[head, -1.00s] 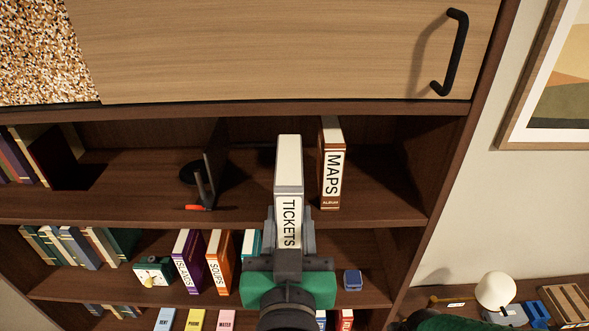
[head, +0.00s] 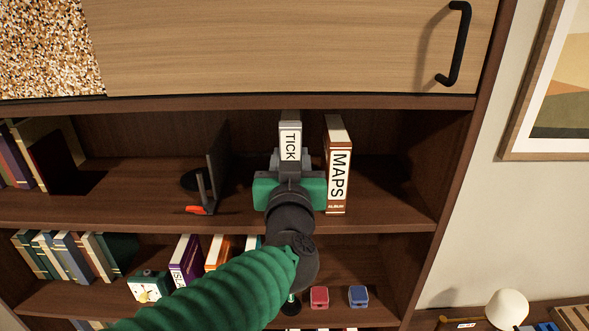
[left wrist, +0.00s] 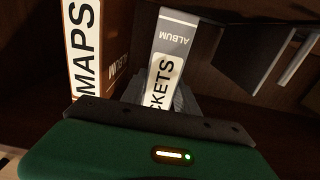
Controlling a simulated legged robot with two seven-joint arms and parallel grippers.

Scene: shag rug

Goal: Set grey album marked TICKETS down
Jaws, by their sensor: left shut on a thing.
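The grey album marked TICKETS (head: 290,140) stands upright in the upper open shelf bay, its spine toward me. In the left wrist view the album (left wrist: 172,50) shows its ALBUM and TICKETS lettering, partly covered by my gripper. My left gripper (head: 290,160) is shut on the album's lower part, with its green body in front of the spine. The gripper hides the album's bottom edge, so I cannot tell whether it touches the shelf board (head: 120,195). My right gripper is not in view.
The brown MAPS album (head: 338,175) stands just right of the TICKETS album, a narrow gap between them. A dark bookend (head: 212,178) with a red-orange tip stands to the left. The cabinet door (head: 280,45) closes the space above.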

